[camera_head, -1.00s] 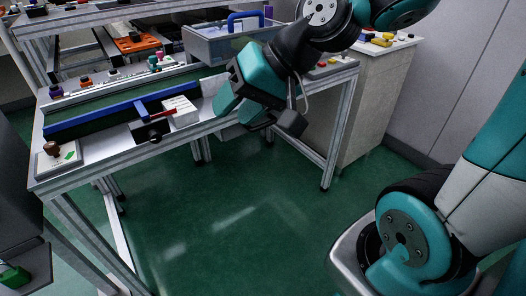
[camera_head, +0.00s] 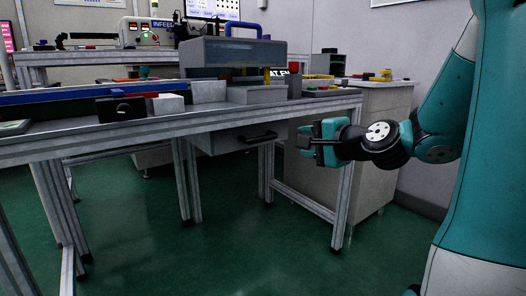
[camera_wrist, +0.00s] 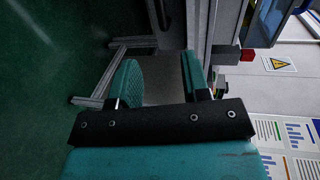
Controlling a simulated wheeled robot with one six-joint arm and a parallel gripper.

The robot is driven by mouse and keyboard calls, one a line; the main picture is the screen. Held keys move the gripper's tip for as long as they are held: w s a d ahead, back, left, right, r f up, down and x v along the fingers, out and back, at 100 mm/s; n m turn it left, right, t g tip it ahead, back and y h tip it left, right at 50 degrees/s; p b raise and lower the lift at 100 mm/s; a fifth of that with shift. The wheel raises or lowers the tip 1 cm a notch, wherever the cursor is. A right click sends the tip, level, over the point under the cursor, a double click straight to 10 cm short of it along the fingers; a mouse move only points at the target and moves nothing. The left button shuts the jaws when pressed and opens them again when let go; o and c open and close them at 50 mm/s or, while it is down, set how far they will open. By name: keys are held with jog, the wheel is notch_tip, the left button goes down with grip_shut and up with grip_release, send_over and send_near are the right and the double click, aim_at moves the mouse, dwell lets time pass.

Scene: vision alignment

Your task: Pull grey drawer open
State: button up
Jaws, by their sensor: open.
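The grey drawer (camera_head: 226,142) hangs under the front edge of the workbench and looks shut. Its black bar handle (camera_head: 258,137) is on the front face, toward the right. My gripper (camera_head: 318,140) is below the bench edge, to the right of the handle and apart from it. Its teal fingers point roughly left, toward the bench. In the wrist view my gripper (camera_wrist: 159,65) is open, with a clear gap and nothing held between the fingers. I cannot make out the drawer handle in the wrist view.
The workbench (camera_head: 100,137) has metal legs, with one leg (camera_head: 344,180) below my gripper. A pale cabinet (camera_head: 375,150) stands behind on the right. A grey box with a blue handle (camera_head: 232,58) stands on the bench. The green floor in front is clear.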

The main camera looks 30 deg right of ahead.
aim_at(265, 139)
jog(key=p+x, duration=0.5)
jog(key=x, duration=1)
jog(key=shift+w+f+p, duration=0.1)
jog(key=shift+w+p, duration=0.2)
jog(key=shift+x, duration=0.75)
jog(key=shift+c, duration=0.4)
grip_shut()
jog(key=shift+a, duration=0.15)
